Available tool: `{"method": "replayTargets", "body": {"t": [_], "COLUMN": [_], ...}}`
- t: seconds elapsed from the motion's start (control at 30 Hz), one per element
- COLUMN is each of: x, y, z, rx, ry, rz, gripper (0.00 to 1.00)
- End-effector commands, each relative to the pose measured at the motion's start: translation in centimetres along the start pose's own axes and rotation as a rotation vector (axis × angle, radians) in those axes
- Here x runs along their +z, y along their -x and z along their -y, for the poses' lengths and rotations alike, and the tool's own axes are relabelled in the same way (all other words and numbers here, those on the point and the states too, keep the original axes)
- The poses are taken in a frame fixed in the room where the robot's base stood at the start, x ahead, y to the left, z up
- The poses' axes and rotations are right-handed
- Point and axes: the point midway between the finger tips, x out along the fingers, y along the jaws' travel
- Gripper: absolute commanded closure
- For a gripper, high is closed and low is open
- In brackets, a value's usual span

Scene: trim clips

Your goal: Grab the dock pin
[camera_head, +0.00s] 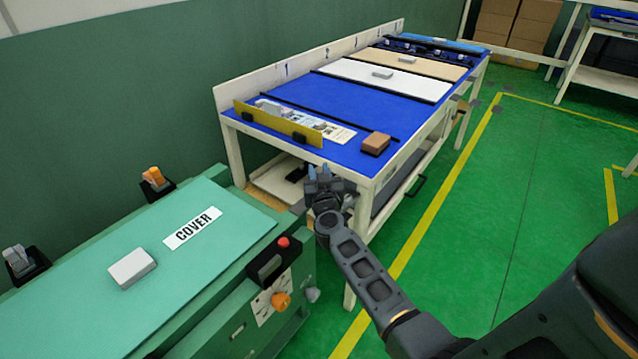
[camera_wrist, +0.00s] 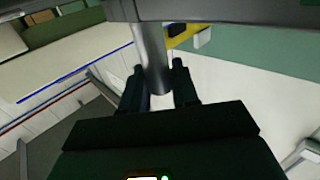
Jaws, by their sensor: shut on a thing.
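The dock pin appears to be the grey metal cylinder (camera_wrist: 150,45) in the wrist view. It runs down from a dark bar at the top of the picture to between my fingers. My gripper (camera_wrist: 160,78) is shut on it near its lower end, one finger on each side. In the head view my gripper (camera_head: 322,174) is by the near corner of the blue-topped table, just beyond the green cabinet's corner. The pin cannot be made out there.
The green cabinet (camera_head: 218,253) has a COVER label, a white block (camera_head: 132,268), a red button (camera_head: 283,242) and an orange knob (camera_head: 281,300). The long blue-topped table (camera_head: 345,103) carries a brown block (camera_head: 375,143) and panels. Green floor is open to the right.

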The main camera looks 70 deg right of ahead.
Motion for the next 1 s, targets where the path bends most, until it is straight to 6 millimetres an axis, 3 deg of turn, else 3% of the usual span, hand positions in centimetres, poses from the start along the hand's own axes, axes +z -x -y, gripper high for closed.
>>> {"method": "replayTargets", "body": {"t": [0.23,0.67,1.0], "x": [0.0,-0.8,-4.9], "y": [0.0,0.0,0.0], "z": [0.0,0.0,0.0], "rx": [0.0,0.0,0.0], "ry": [0.0,-0.001,-0.001], "rz": [0.0,-0.001,-0.001], "gripper": [1.0,1.0,1.0]}}
